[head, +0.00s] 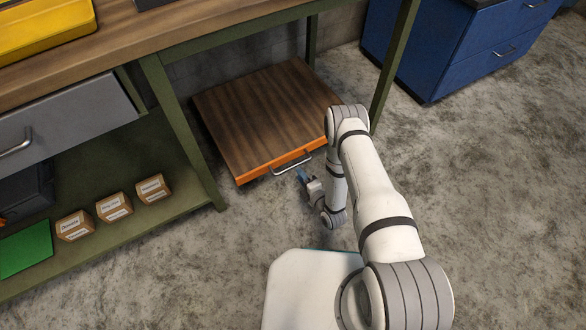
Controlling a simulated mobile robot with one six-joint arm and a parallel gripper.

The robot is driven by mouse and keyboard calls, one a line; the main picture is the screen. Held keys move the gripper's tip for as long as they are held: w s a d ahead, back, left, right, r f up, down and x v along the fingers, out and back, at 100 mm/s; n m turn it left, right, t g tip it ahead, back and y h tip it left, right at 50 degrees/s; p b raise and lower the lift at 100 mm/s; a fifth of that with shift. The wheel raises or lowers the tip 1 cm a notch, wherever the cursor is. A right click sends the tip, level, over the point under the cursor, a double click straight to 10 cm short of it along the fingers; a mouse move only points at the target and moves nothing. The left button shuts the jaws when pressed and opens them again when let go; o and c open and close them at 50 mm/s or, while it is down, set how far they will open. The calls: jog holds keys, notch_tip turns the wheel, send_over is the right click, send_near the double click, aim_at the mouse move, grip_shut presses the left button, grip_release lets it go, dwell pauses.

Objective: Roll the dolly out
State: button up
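The dolly (255,110) is a low platform with a dark wood top and an orange edge. It stands on the floor under the workbench, between the green legs, with its front edge near the bench's front line. A metal bar handle (291,163) sits on its front edge. My gripper (304,176) is low, just in front of and to the right of the handle. It is small in the head view and partly hidden by my arm, so I cannot tell whether its fingers touch the handle or how far apart they are.
The workbench (210,43) has green legs on both sides of the dolly. Small labelled boxes (114,206) and a green item (25,250) lie on the lower shelf at left. A blue cabinet (480,50) stands at upper right. The concrete floor (490,180) at right is clear.

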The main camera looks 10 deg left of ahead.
aim_at(293, 166)
jog(key=b+x, duration=0.2)
jog(key=x, duration=0.4)
jog(key=shift+w+a, duration=0.15)
jog(key=shift+w, duration=0.15)
grip_shut()
